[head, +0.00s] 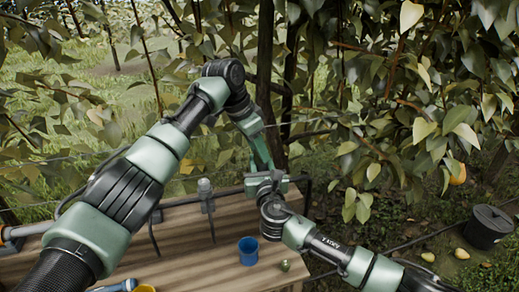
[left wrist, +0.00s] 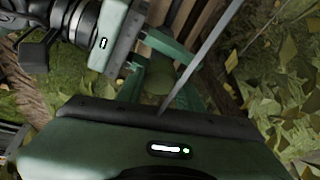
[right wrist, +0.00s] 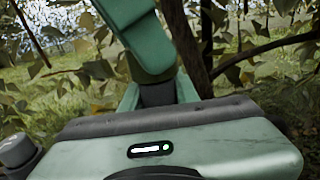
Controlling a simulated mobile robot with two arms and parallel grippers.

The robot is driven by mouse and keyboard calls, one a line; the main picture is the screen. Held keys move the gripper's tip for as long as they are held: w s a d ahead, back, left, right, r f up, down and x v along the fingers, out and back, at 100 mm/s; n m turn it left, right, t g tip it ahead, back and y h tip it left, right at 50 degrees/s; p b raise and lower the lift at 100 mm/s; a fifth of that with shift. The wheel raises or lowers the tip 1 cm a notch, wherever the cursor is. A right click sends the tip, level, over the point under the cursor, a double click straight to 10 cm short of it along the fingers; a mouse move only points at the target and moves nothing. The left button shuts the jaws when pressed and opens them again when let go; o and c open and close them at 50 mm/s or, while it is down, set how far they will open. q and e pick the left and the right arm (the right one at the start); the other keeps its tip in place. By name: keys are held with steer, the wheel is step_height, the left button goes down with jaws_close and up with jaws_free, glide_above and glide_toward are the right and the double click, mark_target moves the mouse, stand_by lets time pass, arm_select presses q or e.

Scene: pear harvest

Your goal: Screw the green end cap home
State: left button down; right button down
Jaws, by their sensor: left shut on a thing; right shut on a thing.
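My left gripper (head: 262,165) points down over the far edge of the wooden table (head: 180,240), with my right gripper (head: 268,183) close below it. In the left wrist view, a dull green rounded piece (left wrist: 158,80), which may be the end cap, shows between the left fingers; they are shut on it. In the right wrist view, the right fingers are shut on a dark, short cylindrical part (right wrist: 158,93). The left gripper's green fingers come down from above, right at this part. The arms and fingers hide the joint, so I cannot tell how the two parts meet.
A blue cup (head: 248,251) and a small round green object (head: 284,265) are on the table. A grey bottle-like item (head: 205,188) stands by a black frame at the back. Leafy branches crowd behind and right. A black bucket (head: 488,229) and pears (head: 461,254) are on the ground.

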arm_select(q)
steer(key=shift+m, duration=0.5)
steer(key=c, duration=0.9)
jaws_free()
steer(key=shift+a, duration=0.1)
steer(key=shift+r, duration=2.25)
steer(key=o, duration=0.5)
steer(key=shift+o, duration=0.2)
